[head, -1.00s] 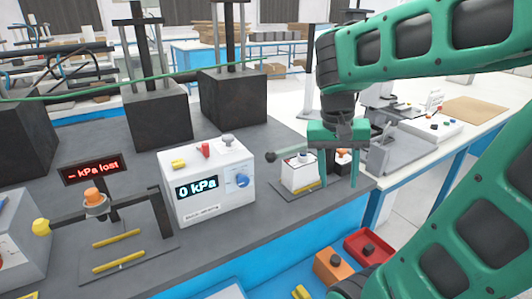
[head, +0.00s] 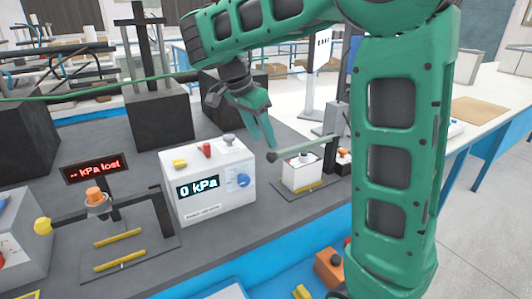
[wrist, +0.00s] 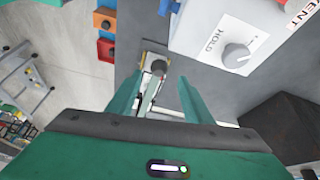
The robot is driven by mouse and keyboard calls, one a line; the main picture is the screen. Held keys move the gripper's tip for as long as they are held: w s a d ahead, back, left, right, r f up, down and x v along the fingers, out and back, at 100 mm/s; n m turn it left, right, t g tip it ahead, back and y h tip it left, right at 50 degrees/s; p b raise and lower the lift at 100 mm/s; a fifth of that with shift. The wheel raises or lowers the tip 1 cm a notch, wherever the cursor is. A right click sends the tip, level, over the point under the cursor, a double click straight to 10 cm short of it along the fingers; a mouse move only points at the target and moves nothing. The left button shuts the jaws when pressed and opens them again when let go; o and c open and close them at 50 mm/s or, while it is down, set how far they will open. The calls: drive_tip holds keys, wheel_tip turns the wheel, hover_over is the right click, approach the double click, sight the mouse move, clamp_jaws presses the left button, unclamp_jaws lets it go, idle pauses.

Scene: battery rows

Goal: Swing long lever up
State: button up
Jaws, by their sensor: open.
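A grey lever (head: 305,148) with a dark ball knob (head: 272,156) lies nearly level above a small white box (head: 301,175) on the bench, its knob end to the left. In the wrist view the knob (wrist: 158,68) shows between my fingertips as seen, with its rod running below it. My gripper (head: 262,135) is open and empty, its fingers pointing down just above and beside the knob; I cannot tell whether they touch it. It also shows in the wrist view (wrist: 160,80). Another lever with a yellow knob (head: 43,226) lies nearly level at left.
A white box (head: 210,188) reading "0 kPa", with a blue dial, stands left of the grey lever. A red display (head: 92,168) reads "-- kPa lost". Black blocks stand behind. My arm hides part of the right side.

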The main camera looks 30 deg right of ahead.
sight(269, 152)
drive_tip(key=x, duration=0.6)
drive_tip(key=shift+d+f, duration=0.15)
drive_tip(key=shift+f, duration=0.25)
drive_tip(key=shift+c, duration=0.5)
